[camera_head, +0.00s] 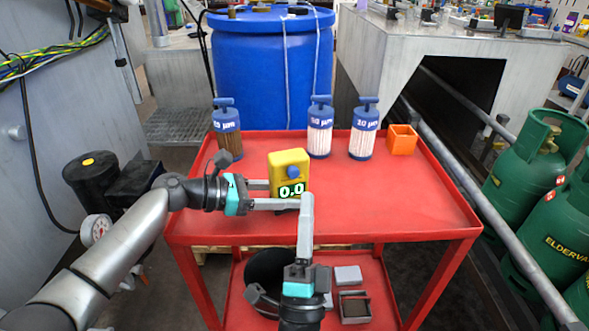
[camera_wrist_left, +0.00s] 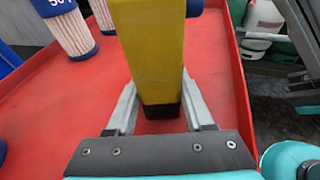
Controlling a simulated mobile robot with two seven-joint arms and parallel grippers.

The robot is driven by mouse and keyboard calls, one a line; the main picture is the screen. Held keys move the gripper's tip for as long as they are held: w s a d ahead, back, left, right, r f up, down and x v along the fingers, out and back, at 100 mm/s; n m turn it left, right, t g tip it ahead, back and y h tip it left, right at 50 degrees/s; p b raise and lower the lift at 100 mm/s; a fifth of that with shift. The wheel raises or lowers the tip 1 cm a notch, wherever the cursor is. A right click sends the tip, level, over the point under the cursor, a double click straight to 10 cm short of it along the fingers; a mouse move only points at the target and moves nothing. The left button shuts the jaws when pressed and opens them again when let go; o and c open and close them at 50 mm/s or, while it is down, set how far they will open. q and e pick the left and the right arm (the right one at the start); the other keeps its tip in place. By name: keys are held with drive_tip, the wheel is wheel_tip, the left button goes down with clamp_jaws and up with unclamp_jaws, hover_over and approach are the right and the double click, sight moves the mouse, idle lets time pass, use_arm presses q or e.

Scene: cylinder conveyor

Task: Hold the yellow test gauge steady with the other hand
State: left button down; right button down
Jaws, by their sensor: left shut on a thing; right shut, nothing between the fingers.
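The yellow test gauge (camera_head: 285,163) stands upright above the front middle of the red cart, with a blue knob and a display reading 0.0. My left gripper (camera_head: 272,194) comes in from the left and is shut on the gauge's lower body. In the left wrist view the gauge (camera_wrist_left: 155,50) sits between the two fingers of the left gripper (camera_wrist_left: 160,108). My right gripper (camera_head: 307,198) reaches up from below, shut and empty, its fingertips just below the right side of the display. I cannot tell whether they touch the gauge.
On the red cart (camera_head: 420,205) stand a brown-filled filter cartridge (camera_head: 228,143), two white ones (camera_head: 320,137) (camera_head: 362,141) and an orange open box (camera_head: 402,140). A black bucket (camera_head: 262,268) and small trays (camera_head: 354,306) are on the lower shelf. Green gas cylinders (camera_head: 530,160) stand at right.

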use_arm(q)
drive_tip(key=shift+c, duration=1)
unclamp_jaws()
